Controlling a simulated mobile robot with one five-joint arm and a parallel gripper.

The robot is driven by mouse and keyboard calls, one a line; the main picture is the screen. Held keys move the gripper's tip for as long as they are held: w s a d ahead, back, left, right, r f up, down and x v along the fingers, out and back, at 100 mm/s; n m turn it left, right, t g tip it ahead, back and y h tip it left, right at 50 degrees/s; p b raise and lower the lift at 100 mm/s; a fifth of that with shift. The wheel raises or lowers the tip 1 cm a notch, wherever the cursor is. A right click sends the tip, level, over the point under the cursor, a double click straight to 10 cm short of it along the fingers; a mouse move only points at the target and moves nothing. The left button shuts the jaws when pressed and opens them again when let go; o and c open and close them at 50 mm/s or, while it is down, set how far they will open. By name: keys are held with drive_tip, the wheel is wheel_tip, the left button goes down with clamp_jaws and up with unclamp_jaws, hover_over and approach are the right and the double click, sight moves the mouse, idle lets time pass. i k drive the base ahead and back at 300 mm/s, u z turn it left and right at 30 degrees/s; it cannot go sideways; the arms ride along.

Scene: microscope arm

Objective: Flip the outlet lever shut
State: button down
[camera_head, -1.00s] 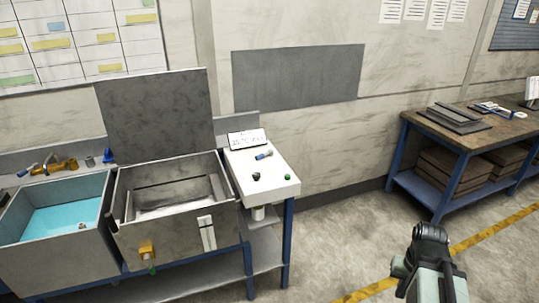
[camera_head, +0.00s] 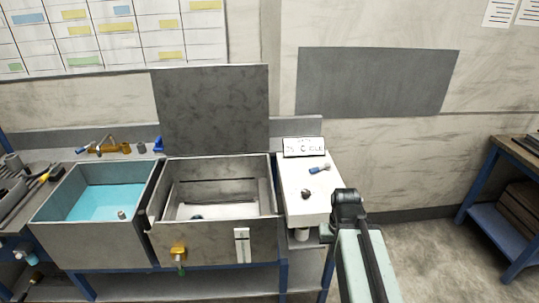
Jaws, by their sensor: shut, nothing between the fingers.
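A small yellow outlet fitting (camera_head: 179,252) sits low on the front wall of the open grey metal bath (camera_head: 215,242). A green piece (camera_head: 181,269) hangs just below it. Which part is the lever, and how it is turned, is too small to tell. My arm rises at the lower right, in front of the white side counter and right of the bath, well apart from the fitting. Only its pale link and dark joint show; I cannot make out my gripper's fingers.
A basin of blue water (camera_head: 105,203) stands left of the bath. The bath's grey lid (camera_head: 211,108) stands upright behind. A white counter (camera_head: 310,200) holds a display (camera_head: 303,147), a blue-handled piece (camera_head: 319,168) and a dark knob (camera_head: 306,193). A workbench (camera_head: 510,215) stands far right.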

sight(327, 167)
drive_tip(key=u, duration=0.6)
drive_tip(key=i, duration=1.35)
drive_tip(key=u, duration=0.3)
drive_tip(key=k, duration=0.9)
drive_tip(key=u, duration=0.2)
drive_tip(key=i, duration=0.9)
drive_tip(key=z, duration=0.1)
